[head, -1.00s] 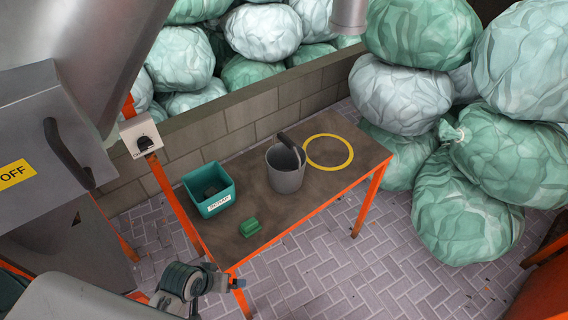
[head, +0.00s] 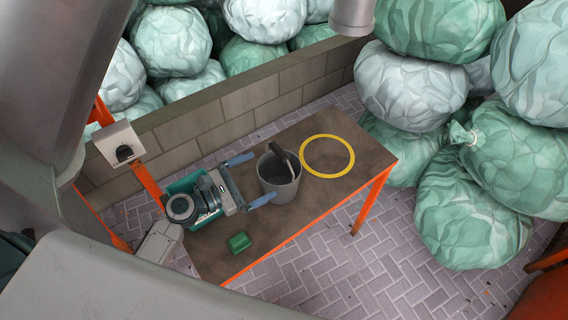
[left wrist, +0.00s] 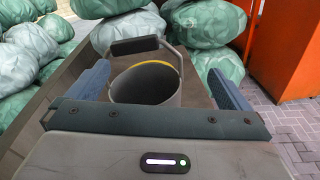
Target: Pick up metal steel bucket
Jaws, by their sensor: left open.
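The grey metal bucket (head: 279,185) stands upright on the brown table, its handle with a dark grip raised over the rim. My left gripper (head: 251,179) reaches in from the left over the table, open, with its two blue fingers pointing at the bucket. In the left wrist view the bucket (left wrist: 146,86) sits ahead between the two spread fingers, and its handle arches above the rim. I cannot tell whether either finger touches it. My right gripper is not in view.
A yellow ring (head: 327,156) lies on the table (head: 345,180) right of the bucket. A green block (head: 239,242) lies near the front edge. A teal bin (head: 185,184) is partly hidden behind my left arm. A block wall (head: 225,112) runs behind; bags are piled at right.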

